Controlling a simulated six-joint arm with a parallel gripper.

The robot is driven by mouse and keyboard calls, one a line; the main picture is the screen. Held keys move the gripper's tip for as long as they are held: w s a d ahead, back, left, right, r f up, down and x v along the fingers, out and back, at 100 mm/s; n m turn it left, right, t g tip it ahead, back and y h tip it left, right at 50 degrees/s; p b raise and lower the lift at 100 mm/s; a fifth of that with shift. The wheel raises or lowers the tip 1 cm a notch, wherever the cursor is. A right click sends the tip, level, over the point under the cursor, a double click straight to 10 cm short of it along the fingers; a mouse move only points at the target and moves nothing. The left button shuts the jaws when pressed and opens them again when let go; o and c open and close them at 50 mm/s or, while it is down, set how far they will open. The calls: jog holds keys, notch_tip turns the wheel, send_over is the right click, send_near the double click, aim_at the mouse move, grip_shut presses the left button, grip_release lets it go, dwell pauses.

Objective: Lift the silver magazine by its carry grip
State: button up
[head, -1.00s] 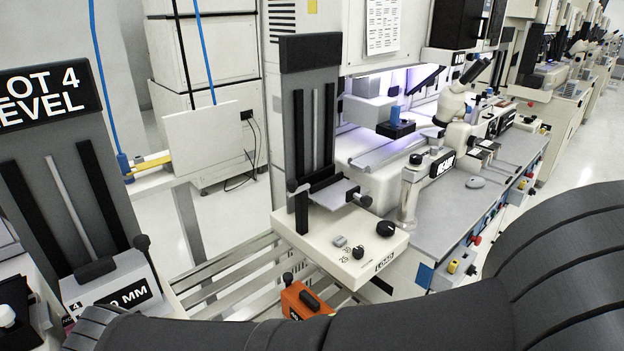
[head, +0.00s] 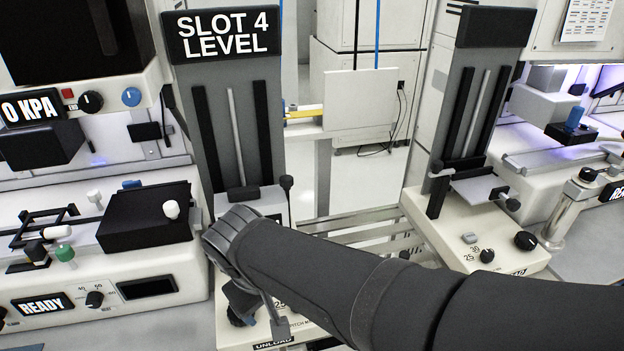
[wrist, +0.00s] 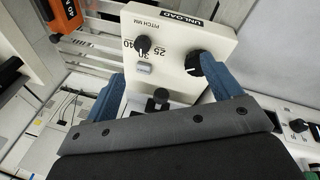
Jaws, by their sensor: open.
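I cannot make out the silver magazine or its carry grip in either view. My gripper (wrist: 163,72) is open in the wrist view, its two blue fingers spread apart above the cream UNLOAD panel (wrist: 186,38). No object shows clearly held between them. In the head view my dark wrist reaches in front of the slot 4 elevator (head: 237,130) and covers much of its cream base. The area just under the gripper body is hidden in both views.
The panel's large black knob (wrist: 198,64) is close by the right finger. An orange block (wrist: 62,15) lies at the wrist view's upper left. A second elevator (head: 478,110) stands right, a cream READY machine (head: 150,255) left. Pale rails (head: 365,232) span the gap.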

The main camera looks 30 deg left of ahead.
jog(key=w+a+r+n+g, duration=0.2)
jog(key=w+a+r+n, duration=0.4)
jog(key=w+a+r, duration=0.45)
notch_tip(320, 180, up, 7)
jog(key=n+g, duration=0.1)
jog(key=n, duration=0.6)
send_over(250, 204)
jog(key=w+a, duration=0.2)
jog(key=shift+h, duration=0.3)
notch_tip(250, 204, down, 11)
jog(key=shift+s+d, duration=0.1)
jog(key=shift+s+d+f, duration=0.1)
jog(key=shift+f, duration=1.4)
jog(key=shift+s+d+f, duration=0.1)
jog(key=shift+f, duration=1.4)
jog(key=shift+c, duration=0.4)
jog(key=shift+w, duration=0.1)
jog(key=c, duration=1.1)
jog(key=shift+a, duration=0.1)
jog(key=shift+c, duration=0.8)
